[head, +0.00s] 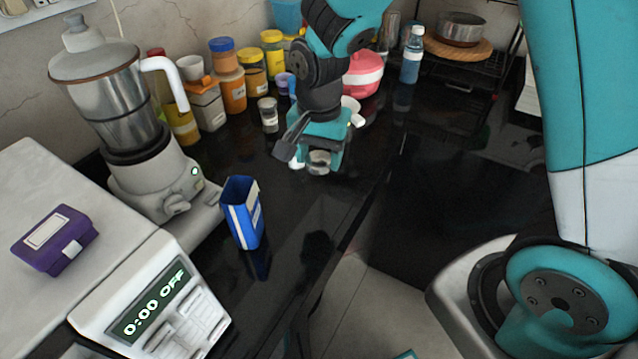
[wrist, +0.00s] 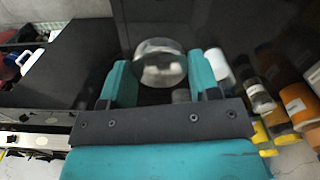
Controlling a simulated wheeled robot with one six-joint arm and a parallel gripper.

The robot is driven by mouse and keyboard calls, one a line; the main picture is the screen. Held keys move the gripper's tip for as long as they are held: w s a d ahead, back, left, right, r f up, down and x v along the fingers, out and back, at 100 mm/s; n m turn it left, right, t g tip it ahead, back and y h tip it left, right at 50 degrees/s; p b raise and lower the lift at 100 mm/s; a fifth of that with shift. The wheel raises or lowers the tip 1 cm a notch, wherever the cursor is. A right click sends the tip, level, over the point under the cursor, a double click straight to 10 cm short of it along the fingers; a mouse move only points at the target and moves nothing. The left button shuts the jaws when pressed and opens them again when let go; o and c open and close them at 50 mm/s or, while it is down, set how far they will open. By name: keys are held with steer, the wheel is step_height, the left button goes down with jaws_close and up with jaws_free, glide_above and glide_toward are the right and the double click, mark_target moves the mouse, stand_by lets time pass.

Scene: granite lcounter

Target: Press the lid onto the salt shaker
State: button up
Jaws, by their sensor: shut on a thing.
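My gripper (head: 312,150) points down low over the dark counter. In the wrist view its two teal fingers (wrist: 160,85) are closed around a rounded, clear-and-silver piece (wrist: 160,62). It also shows just below the fingers in the head view (head: 319,160). I cannot tell whether it is the salt shaker, its lid, or both together. A small white object (wrist: 219,68) is close outside one finger, and also shows at the gripper's left in the head view (head: 297,164). A small clear jar with a dark top (head: 268,114) stands apart, behind and left.
Several spice jars (head: 231,85) line the wall. A pink pot (head: 363,72) and a bottle (head: 412,55) stand behind. The counter right of the carton is clear.

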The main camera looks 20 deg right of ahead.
mark_target(318, 156)
steer(key=r, duration=0.7)
steer(key=shift+w+r, duration=0.2)
steer(key=shift+r, duration=0.1)
steer(key=w+r+p, duration=0.3)
steer(key=w+p, duration=0.3)
steer(key=w, duration=0.1)
steer(key=w+f, duration=0.5)
steer(key=w, duration=0.2)
steer(key=shift+d+f+b, duration=0.2)
steer(key=shift+d+b, duration=0.05)
steer(key=shift+b, duration=0.1)
step_height(318, 156, down, 6)
steer(key=b, duration=0.3)
steer(key=shift+f, duration=0.15)
stand_by(0.4)
steer(key=shift+f+b, duration=0.75)
steer(key=shift+f, duration=0.35)
